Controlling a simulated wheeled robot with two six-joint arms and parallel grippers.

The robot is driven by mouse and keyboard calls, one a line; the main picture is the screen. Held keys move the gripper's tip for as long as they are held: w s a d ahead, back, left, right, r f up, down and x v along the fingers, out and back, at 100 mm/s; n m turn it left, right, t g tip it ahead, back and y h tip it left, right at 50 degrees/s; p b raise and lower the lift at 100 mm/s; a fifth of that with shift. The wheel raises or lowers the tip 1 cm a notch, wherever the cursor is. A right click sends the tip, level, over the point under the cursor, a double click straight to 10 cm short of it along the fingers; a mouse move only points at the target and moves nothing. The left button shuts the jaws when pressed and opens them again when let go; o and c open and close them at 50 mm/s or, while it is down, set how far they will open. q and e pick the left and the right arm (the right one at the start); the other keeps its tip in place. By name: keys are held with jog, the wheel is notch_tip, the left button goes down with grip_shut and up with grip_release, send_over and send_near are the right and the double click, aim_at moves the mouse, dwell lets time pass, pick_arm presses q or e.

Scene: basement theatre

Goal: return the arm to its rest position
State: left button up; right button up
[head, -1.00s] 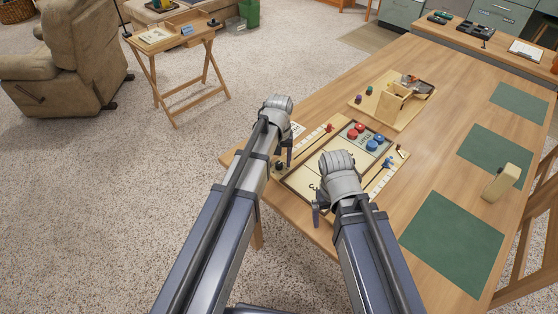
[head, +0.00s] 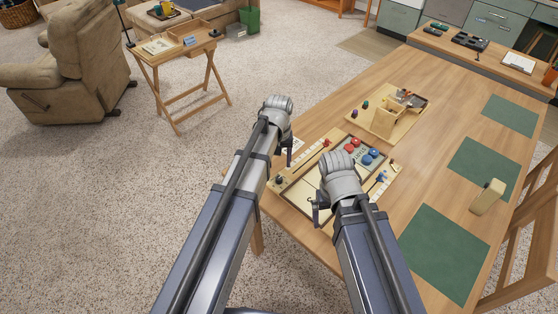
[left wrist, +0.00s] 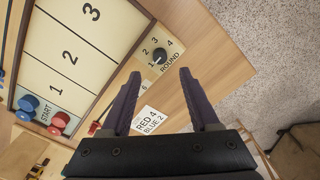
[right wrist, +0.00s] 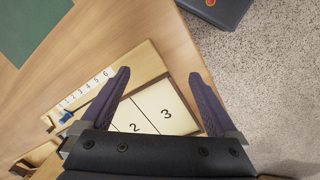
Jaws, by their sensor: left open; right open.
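My left gripper (head: 288,158) is over the near left edge of the table, beside a shuffleboard-style game board (head: 304,192). In the left wrist view its two fingers (left wrist: 158,100) are apart with nothing between them. Below them are a round dial (left wrist: 157,57) and a score card (left wrist: 150,121). My right gripper (head: 318,210) is over the near end of the board. In the right wrist view its fingers (right wrist: 160,95) are spread and empty above numbered zones. Both arms are stretched forward, and they hide part of the board.
Red pucks (head: 351,143) and blue pucks (head: 369,157) lie at the board's far end. A wooden tray (head: 372,118) stands beyond. Green mats (head: 440,252) and a wooden block (head: 487,197) are on the right. A folding side table (head: 172,62) and armchair (head: 70,55) stand left on open carpet.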

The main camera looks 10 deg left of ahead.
pick_arm(q)
jog(key=s+d+m, duration=0.3)
jog(key=s, duration=0.6)
jog(key=s+d+m+y, duration=0.1)
jog(key=s+d+m, duration=0.2)
jog(key=s, duration=0.6)
jog(key=shift+r, duration=0.25)
